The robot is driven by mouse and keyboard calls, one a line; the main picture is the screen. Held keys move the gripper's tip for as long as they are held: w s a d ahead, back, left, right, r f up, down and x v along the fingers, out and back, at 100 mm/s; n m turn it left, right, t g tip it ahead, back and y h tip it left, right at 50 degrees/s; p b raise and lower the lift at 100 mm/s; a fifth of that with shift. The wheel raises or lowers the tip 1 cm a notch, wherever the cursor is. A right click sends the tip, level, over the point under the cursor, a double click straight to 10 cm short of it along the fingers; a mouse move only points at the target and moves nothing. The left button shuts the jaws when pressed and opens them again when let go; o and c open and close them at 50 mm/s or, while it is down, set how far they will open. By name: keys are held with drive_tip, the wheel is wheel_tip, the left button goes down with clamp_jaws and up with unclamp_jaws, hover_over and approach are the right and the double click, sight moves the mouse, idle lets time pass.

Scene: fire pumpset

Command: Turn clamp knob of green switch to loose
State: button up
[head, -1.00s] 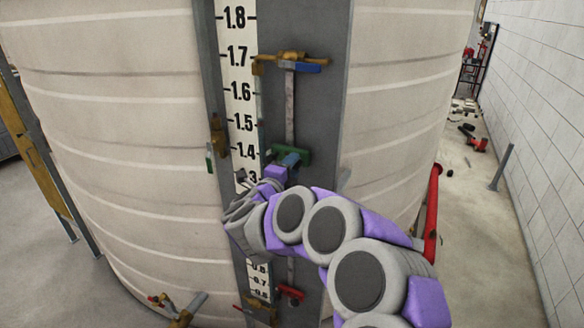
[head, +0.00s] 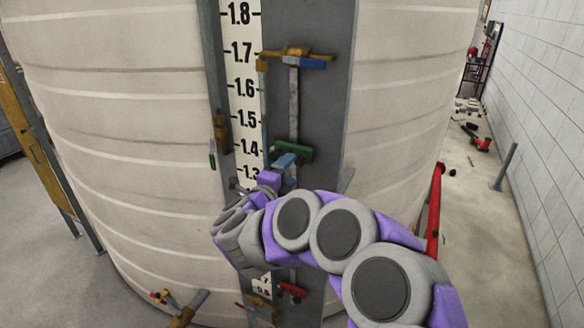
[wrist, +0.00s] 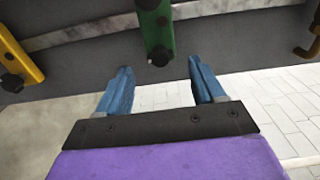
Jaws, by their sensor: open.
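The green switch (head: 300,153) is on the grey panel of the tank, right of the number scale near 1.4. In the wrist view its green body (wrist: 153,28) hangs at the top centre. My gripper (wrist: 160,68) is open, with one blue finger on each side below the knob.
A blue-handled valve (head: 312,62) is higher on the panel, and a red-handled one (head: 292,290) is lower. A yellow part (wrist: 18,58) is at the wrist view's left. A red pipe (head: 435,215) stands right of the tank. Floor is clear at the left.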

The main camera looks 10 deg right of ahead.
drive_tip(key=v, duration=1.3)
drive_tip(key=shift+a+b, duration=0.4)
drive_tip(key=shift+w, duration=0.1)
